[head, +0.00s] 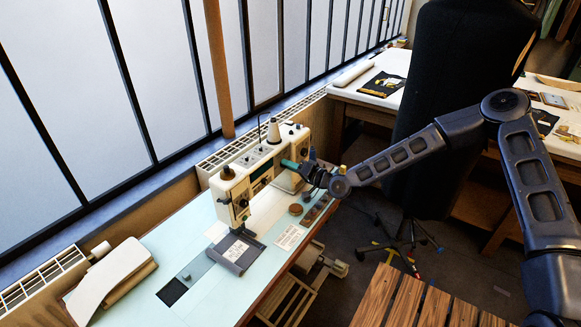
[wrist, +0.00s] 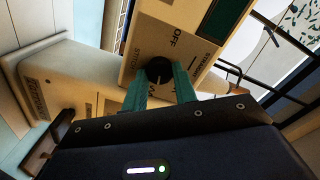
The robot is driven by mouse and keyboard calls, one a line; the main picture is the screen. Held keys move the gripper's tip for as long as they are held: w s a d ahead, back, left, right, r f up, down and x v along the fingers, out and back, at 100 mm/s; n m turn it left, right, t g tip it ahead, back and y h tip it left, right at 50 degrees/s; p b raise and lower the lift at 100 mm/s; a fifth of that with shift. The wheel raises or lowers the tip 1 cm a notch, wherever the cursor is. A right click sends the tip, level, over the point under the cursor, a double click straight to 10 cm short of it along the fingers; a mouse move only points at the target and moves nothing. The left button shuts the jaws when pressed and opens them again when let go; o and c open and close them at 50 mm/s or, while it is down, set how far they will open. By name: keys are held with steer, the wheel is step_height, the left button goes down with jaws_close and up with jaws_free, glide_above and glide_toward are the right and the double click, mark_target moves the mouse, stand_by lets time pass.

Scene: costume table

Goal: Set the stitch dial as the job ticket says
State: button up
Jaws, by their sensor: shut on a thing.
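The cream sewing machine (head: 238,188) stands on the pale blue table by the window. My gripper (head: 296,166) is at the machine's right end. In the wrist view its two green fingers (wrist: 160,82) are shut on a round black dial (wrist: 158,68) on the machine's cream panel (wrist: 150,38). The dial has a pale pointer mark; "OFF" is printed near it, with other labels partly hidden or too blurred to read surely. A white printed card (head: 290,238) lies on the table in front of the machine. A white label (head: 236,250) lies on a dark folded cloth (head: 250,258). Their text is too small to read.
A round brown tin (head: 296,209) and small items sit near the table's front edge, below my arm. A black dress form (head: 445,110) stands behind my arm. A wooden slatted surface (head: 420,300) is in front.

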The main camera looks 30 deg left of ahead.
steer(key=shift+f+m, duration=0.1)
steer(key=shift+m, duration=1.1)
steer(key=o, duration=1)
steer(key=shift+d, duration=0.1)
steer(key=d, duration=1)
steer(key=shift+d, duration=0.35)
